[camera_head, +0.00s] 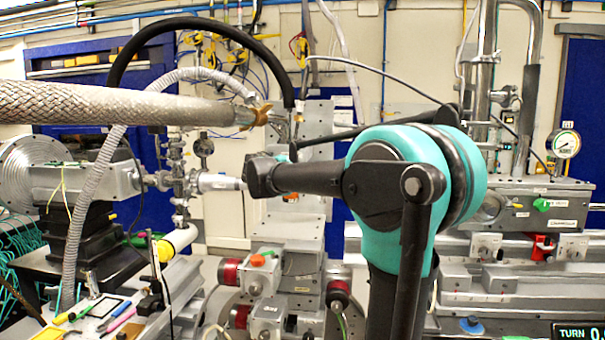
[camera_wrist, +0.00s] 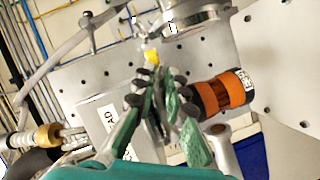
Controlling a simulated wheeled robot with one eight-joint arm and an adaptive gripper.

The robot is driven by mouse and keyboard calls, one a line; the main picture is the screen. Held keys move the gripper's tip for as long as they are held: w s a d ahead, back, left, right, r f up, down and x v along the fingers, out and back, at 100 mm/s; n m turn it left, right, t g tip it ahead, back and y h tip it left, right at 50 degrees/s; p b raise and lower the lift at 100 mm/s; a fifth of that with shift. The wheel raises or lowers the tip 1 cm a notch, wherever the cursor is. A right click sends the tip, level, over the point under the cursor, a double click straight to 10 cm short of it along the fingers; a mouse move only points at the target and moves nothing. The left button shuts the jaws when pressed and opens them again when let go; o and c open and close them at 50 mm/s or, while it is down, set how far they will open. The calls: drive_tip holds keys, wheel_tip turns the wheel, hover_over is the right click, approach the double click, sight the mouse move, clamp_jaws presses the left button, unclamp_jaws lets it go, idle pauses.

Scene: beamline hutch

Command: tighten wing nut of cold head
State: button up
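In the wrist view my gripper (camera_wrist: 158,88) has green-padded fingers with dark tips, set a small gap apart. An orange and black cylinder (camera_wrist: 222,93) is right of the fingers. In the head view my teal and black arm covers the centre; the fingertips cannot be made out.
A thick braided hose (camera_head: 120,103) crosses the upper left, near a black curved hose (camera_head: 205,27). A pressure gauge (camera_head: 566,144) is at the right. A display (camera_head: 583,333) reads "TURN 0", cut off. Tools lie on a bench (camera_head: 150,325) at lower left.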

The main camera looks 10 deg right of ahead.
drive_tip(key=v, duration=1.2)
